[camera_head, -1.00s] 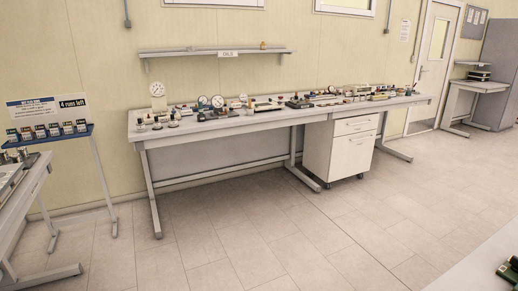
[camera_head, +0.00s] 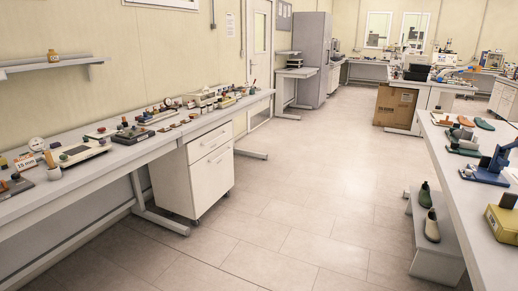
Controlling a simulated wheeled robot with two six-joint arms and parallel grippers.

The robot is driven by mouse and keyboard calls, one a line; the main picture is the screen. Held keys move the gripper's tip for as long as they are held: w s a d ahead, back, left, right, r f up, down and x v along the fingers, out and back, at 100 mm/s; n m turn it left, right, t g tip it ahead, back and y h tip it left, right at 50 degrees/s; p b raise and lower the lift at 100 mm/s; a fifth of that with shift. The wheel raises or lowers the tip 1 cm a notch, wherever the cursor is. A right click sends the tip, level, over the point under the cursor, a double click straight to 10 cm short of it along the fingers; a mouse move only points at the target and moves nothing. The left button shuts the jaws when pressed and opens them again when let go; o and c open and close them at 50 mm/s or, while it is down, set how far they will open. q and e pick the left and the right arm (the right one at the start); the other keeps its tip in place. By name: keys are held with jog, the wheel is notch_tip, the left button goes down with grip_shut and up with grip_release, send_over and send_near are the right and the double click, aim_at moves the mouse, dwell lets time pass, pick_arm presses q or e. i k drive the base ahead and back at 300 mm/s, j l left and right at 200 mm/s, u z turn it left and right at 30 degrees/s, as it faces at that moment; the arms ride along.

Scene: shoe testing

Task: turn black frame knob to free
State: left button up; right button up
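Neither of my grippers is in view. A dark device (camera_head: 133,134) with small upright parts stands on the long grey bench (camera_head: 80,197) at the left. It may be a black frame, but it is too small to tell, and I cannot make out a knob or its setting. A pale instrument (camera_head: 82,152) with a green knob and a red knob sits nearer on the same bench. On the right bench (camera_head: 455,205) stand a blue fixture (camera_head: 485,172) and a yellow block (camera_head: 502,222).
A white drawer cabinet (camera_head: 195,178) stands under the left bench. A low step (camera_head: 436,262) with shoes stands beside the right bench. The tiled floor (camera_head: 300,210) between the benches is clear.

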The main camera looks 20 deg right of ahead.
aim_at(454, 147)
jog(key=i+l+z, duration=0.1)
jog(key=i+z, duration=0.55)
jog(key=z, duration=0.15)
jog(key=i+j+z, duration=0.1)
jog(key=i+z, duration=0.2)
jog(key=z, duration=0.15)
jog(key=i+j+z, duration=0.2)
jog(key=z, duration=0.2)
jog(key=i+j+z, duration=0.4)
jog(key=k+l, duration=0.05)
